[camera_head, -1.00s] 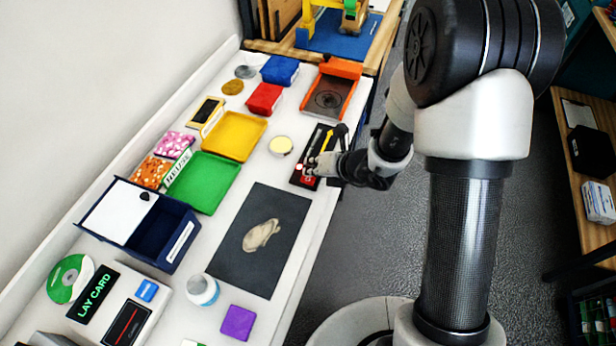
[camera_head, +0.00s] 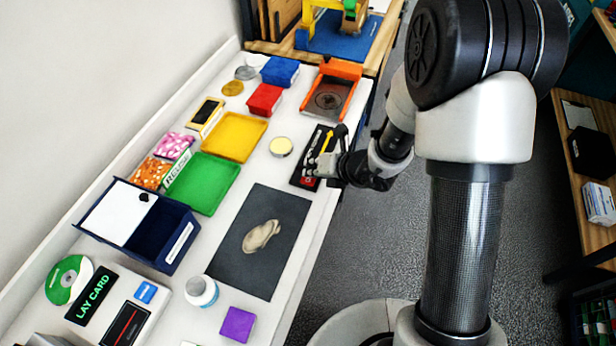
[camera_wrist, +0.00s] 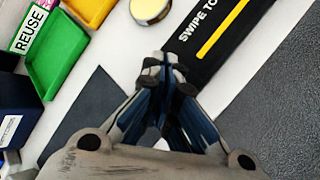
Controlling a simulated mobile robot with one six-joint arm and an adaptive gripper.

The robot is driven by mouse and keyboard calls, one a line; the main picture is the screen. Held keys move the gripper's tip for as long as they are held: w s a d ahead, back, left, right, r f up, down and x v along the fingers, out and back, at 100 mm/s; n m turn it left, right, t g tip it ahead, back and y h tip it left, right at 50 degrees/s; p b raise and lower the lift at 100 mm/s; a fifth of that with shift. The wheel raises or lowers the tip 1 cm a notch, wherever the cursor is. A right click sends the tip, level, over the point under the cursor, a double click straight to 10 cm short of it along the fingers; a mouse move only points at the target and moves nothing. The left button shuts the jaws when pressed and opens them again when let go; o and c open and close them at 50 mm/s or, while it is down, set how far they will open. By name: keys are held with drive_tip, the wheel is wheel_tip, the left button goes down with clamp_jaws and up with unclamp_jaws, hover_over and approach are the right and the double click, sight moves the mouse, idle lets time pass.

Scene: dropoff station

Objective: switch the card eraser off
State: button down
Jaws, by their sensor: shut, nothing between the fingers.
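A black panel with a yellow bar (camera_head: 327,141) lies near the table's right edge; I take it for the card eraser, though no label names it so. In the wrist view it (camera_wrist: 222,38) reads "SWIPE TO", the rest cut off or hidden. A small red patch (camera_head: 308,183) shows at its near end, partly behind my fingers. My gripper (camera_head: 312,170) is shut and empty, with its fingertips over the near end of the panel. In the wrist view the fingertips (camera_wrist: 166,62) meet beside the panel's end. I cannot tell whether they touch it. Any switch is hidden.
A round cream disc (camera_head: 281,146) lies left of the panel. A dark mat (camera_head: 240,268) with a beige lump (camera_head: 262,235) is nearer. Green (camera_head: 222,199) and yellow (camera_head: 250,121) trays stand further left. A "LAY CARD" device (camera_head: 130,318) is at the front left.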

wheel_tip(320, 180, up, 6)
drive_tip(key=p, duration=0.5)
idle(0.5)
drive_tip(key=shift+r, duration=0.1)
